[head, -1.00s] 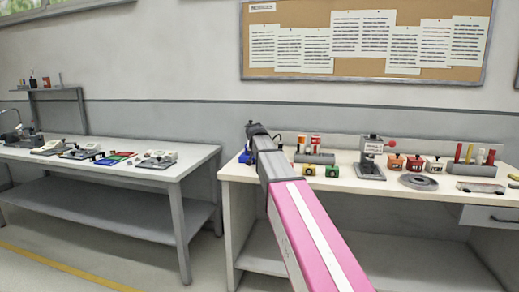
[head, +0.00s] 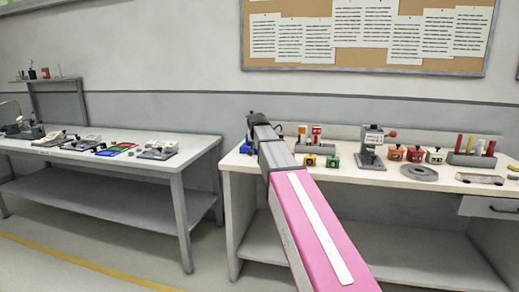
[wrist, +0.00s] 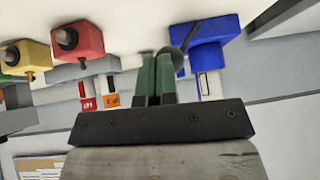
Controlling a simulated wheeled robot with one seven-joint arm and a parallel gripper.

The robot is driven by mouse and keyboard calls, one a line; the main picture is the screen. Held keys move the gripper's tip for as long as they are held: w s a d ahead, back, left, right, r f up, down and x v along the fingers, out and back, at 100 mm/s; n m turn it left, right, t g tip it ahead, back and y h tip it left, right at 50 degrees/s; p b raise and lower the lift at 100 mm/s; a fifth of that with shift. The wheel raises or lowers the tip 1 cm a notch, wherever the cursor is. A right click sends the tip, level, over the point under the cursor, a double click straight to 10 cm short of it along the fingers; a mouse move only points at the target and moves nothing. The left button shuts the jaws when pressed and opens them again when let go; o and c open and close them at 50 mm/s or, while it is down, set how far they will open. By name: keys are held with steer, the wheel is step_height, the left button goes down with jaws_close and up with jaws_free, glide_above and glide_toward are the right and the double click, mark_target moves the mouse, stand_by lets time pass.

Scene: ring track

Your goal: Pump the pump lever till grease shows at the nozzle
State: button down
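My arm reaches over the left end of the right workbench (head: 325,173). My gripper (wrist: 155,58) points down there; its two green fingers are close together with only a thin slit between them. Just beyond the right fingertip is a dark round knob (wrist: 170,58), partly hidden by the finger; I cannot tell whether they touch. Beside it is a blue body (wrist: 205,35) with a thin dark rod across it, possibly the pump and its lever. In the head view only a bit of blue (head: 245,148) shows next to my gripper. No nozzle or grease can be made out.
Red (wrist: 75,42) and yellow (wrist: 28,55) blocks with dark knobs stand near my gripper, with a rack of labelled tubes (wrist: 98,85). A grey device with a red ball (head: 371,148) stands farther right. A second table (head: 105,150) is at left, with a floor gap between.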

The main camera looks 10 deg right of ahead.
steer(key=v, duration=1.2)
steer(key=shift+s, duration=0.2)
steer(key=shift+f, duration=0.25)
steer(key=s+d+f+n+g, duration=0.1)
steer(key=s+f+g, duration=0.1)
steer(key=s+f, duration=0.7)
steer(key=s+d+f+n+g+y, duration=0.1)
steer(key=s+f+g, duration=0.2)
steer(key=s+f, duration=0.7)
steer(key=s+d+f+n+g+y, duration=0.1)
steer(key=s+f, duration=0.8)
steer(key=f, duration=1.8)
steer(key=shift+s+d+n+g, duration=0.2)
steer(key=shift+n+g, duration=0.4)
steer(key=shift+g, duration=0.1)
steer(key=shift+f, duration=0.15)
